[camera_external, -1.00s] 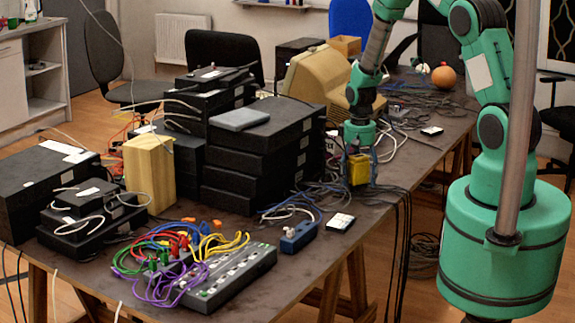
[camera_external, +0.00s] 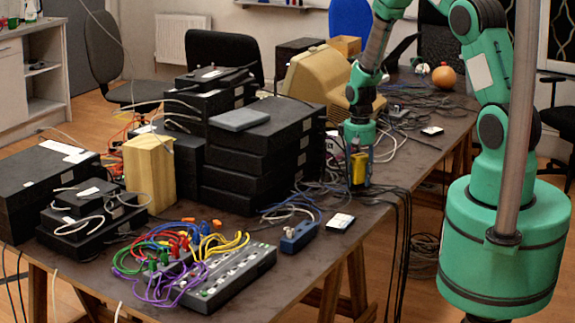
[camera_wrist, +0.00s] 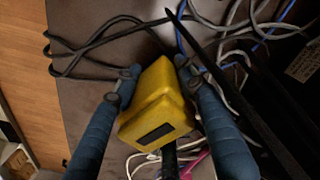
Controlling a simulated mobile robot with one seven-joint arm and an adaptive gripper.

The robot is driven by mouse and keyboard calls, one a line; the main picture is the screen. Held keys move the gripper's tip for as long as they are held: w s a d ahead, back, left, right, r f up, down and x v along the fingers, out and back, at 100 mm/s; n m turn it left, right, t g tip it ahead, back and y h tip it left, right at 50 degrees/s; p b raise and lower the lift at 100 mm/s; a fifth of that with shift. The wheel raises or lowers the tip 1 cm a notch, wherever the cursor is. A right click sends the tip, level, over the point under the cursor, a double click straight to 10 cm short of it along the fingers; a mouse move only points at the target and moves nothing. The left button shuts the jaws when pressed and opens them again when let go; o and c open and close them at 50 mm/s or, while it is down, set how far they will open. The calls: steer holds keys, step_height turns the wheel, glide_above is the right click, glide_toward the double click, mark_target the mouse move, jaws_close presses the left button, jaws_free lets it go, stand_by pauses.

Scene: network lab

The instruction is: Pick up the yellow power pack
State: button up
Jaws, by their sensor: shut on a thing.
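The yellow power pack (camera_external: 359,168) is a small boxy block between the fingers of my gripper (camera_external: 358,160), near the table's right edge. In the wrist view the power pack (camera_wrist: 157,105) shows a dark rectangular patch on its face. The two blue-grey fingers of my gripper (camera_wrist: 154,82) press on it from both sides. In the outside view it hangs close above the tabletop among cables; I cannot tell whether it still touches the table or a cable.
Dark and pale cables (camera_wrist: 235,25) lie around the gripper. A stack of black boxes (camera_external: 255,165) stands to the left, and a beige monitor (camera_external: 318,80) behind. Black cables (camera_external: 402,250) hang over the table edge.

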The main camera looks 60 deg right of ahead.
mark_target(359, 165)
steer(key=shift+r, duration=0.75)
step_height(359, 165, up, 2)
steer(key=shift+r+p, duration=0.1)
steer(key=shift+p, duration=0.35)
steer(key=s+a, duration=0.2)
steer(key=s, duration=0.2)
steer(key=s+a+p, duration=0.1)
steer(key=s+a, duration=0.2)
steer(key=s, duration=0.2)
steer(key=s+a+r, duration=0.1)
steer(key=s+a, duration=0.1)
steer(key=s, duration=0.3)
steer(key=shift+a, duration=0.35)
